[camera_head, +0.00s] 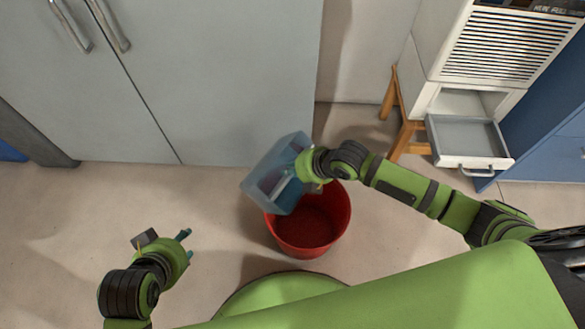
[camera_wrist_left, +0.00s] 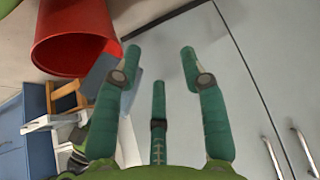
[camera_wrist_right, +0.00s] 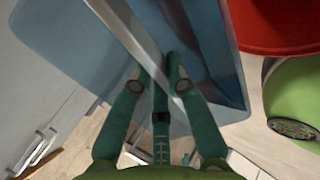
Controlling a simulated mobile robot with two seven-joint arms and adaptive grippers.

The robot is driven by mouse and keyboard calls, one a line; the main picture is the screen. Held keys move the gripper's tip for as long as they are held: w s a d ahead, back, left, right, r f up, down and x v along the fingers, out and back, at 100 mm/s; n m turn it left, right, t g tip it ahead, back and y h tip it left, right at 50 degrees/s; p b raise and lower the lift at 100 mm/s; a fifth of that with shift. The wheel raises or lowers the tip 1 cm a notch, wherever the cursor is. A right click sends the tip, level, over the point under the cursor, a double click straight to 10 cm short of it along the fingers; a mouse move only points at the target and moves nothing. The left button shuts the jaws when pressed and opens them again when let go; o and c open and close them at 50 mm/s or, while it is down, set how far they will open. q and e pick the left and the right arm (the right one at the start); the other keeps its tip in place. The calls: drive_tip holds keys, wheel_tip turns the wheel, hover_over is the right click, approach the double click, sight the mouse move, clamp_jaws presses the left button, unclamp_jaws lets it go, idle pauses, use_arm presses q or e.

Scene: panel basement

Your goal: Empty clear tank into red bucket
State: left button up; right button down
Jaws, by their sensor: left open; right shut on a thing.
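The clear tank (camera_head: 262,165), bluish and see-through, hangs tilted above the left rim of the red bucket (camera_head: 306,238). My right gripper (camera_head: 297,170) is shut on the tank at its upper right side. In the right wrist view the fingers (camera_wrist_right: 160,75) close on a pale bar or edge of the tank (camera_wrist_right: 75,40). A dark reddish patch shows through the tank, but I cannot tell whether anything is inside. The bucket stands upright, and its visible inside looks plain red. My left gripper (camera_head: 186,244) is open and empty, left of the bucket; its spread fingers show in the left wrist view (camera_wrist_left: 160,60).
A grey cabinet (camera_head: 215,80) stands behind the bucket. At the upper right, a white drawer unit (camera_head: 480,45) has its lower drawer (camera_head: 470,145) pulled out, beside a wooden stool (camera_head: 405,135) and a blue cabinet (camera_head: 550,130). Floor (camera_head: 80,220) on the left is clear.

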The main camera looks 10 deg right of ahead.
use_arm(q)
drive_tip(key=w+d+r+t+h+b, duration=0.1)
drive_tip(key=w+d+r+t, duration=0.1)
drive_tip(key=w+r+t, duration=0.1)
drive_tip(key=shift+w+d+r+t, duration=0.15)
drive_tip(key=shift+w+r+t, duration=0.15)
drive_tip(key=shift+w+r, duration=0.55)
use_arm(e)
drive_tip(key=shift+t+y, duration=0.3)
idle(1.8)
use_arm(q)
drive_tip(key=shift+w+d+r+m+t+b, duration=0.15)
drive_tip(key=shift+w+d+r+t+b, duration=0.1)
drive_tip(key=shift+w+r+t, duration=0.15)
drive_tip(key=shift+w+d+r+m+t+b, duration=0.15)
drive_tip(key=shift+w+d+r+t, duration=0.15)
drive_tip(key=shift+w+r, duration=0.2)
idle(0.4)
use_arm(e)
drive_tip(key=shift+w+r, duration=0.1)
drive_tip(key=shift+r, duration=0.15)
use_arm(q)
drive_tip(key=shift+w+r+h, duration=0.2)
drive_tip(key=shift+h, duration=0.2)
